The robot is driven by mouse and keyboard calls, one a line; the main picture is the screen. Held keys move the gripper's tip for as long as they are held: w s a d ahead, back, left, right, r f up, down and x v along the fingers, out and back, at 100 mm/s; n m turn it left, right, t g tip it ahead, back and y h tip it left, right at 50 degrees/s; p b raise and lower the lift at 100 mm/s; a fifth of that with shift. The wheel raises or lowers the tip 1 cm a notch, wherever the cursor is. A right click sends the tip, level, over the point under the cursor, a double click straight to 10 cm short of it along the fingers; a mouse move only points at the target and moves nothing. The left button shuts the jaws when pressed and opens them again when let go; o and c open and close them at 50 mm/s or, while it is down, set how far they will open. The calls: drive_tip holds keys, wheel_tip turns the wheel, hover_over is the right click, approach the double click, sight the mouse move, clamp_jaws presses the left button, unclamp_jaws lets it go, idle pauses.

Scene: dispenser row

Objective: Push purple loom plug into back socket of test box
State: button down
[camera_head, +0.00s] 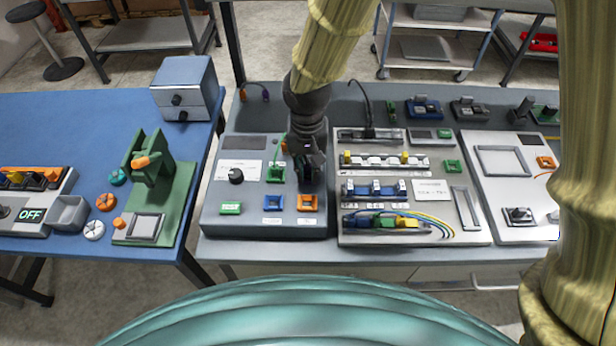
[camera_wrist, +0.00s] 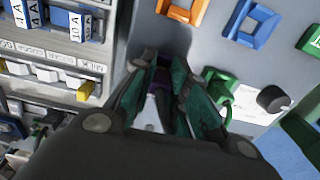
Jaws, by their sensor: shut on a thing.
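The test box (camera_head: 215,215) is the grey panel left of centre in the head view, with a black knob (camera_head: 236,176) and coloured square sockets. My gripper (camera_head: 307,180) points down over its right part, behind the orange socket (camera_head: 307,203) and right of a green socket (camera_head: 276,174). In the wrist view my gripper (camera_wrist: 163,75) is shut on the purple loom plug (camera_wrist: 160,84), which shows as a dark purple patch between the fingers. The fingers hide most of the plug and the back socket. I cannot tell whether the plug touches the socket.
A blue socket (camera_head: 272,203) sits left of the orange one. To the right stands a panel with breaker rows (camera_head: 385,188) and looping wires. A green press stand (camera_head: 155,190) is on the blue table at left. Two small plugs hang at the back left.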

drive_tip(key=shift+s+d+f, duration=0.1)
drive_tip(key=shift+s+f, duration=0.4)
drive_tip(key=shift+f, duration=0.3)
drive_tip(key=shift+s+f+b, duration=0.25)
drive_tip(key=shift+f+b, duration=0.05)
drive_tip(key=shift+b, duration=0.15)
drive_tip(key=c, duration=1.3)
unclamp_jaws()
drive_tip(key=shift+w, duration=0.1)
drive_tip(key=shift+w+f, duration=0.45)
drive_tip(key=shift+w, duration=0.25)
drive_tip(key=shift+r, duration=0.15)
drive_tip(key=shift+s+r, duration=0.3)
drive_tip(key=shift+r, duration=0.15)
drive_tip(key=shift+w, duration=0.15)
